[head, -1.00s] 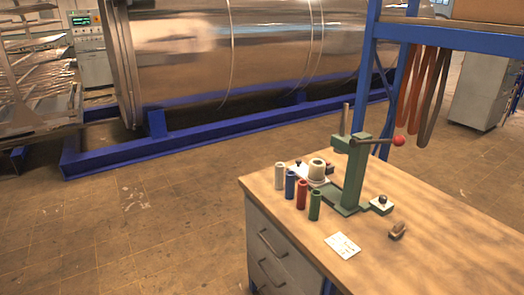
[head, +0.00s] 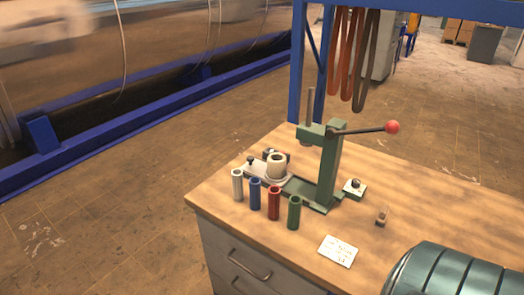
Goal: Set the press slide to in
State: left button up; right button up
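A green arbor press (head: 329,165) stands upright on the wooden bench (head: 440,200). Its lever with a red ball end (head: 392,127) points right. The press slide (head: 267,172), a pale plate with a small dark knob, lies left of the press column and carries a cream ring-shaped part (head: 278,165). It appears to sit out to the left of the ram, at the end of the green base. Neither of my grippers shows in the head view.
White, blue, red and green sleeves (head: 294,212) stand in a row before the press. A white card (head: 338,251) and a small brown piece (head: 382,216) lie on the bench. A ribbed dark green cylinder (head: 450,272) fills the lower right corner. Blue frame post (head: 297,65) stands behind.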

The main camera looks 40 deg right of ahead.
aim_at(255, 167)
jog(key=i+j+z, duration=0.15)
jog(key=i+z, duration=0.15)
jog(key=z, duration=0.2)
jog(key=i+j+z, duration=0.2)
jog(key=z, duration=0.3)
jog(key=i+j+z, duration=0.3)
jog(key=z, duration=0.2)
jog(key=i+j+z, duration=0.15)
jog(key=j+z, duration=0.55)
jog(key=j, duration=0.15)
jog(key=j+z, duration=0.35)
jog(key=j, duration=0.15)
jog(key=i, duration=0.05)
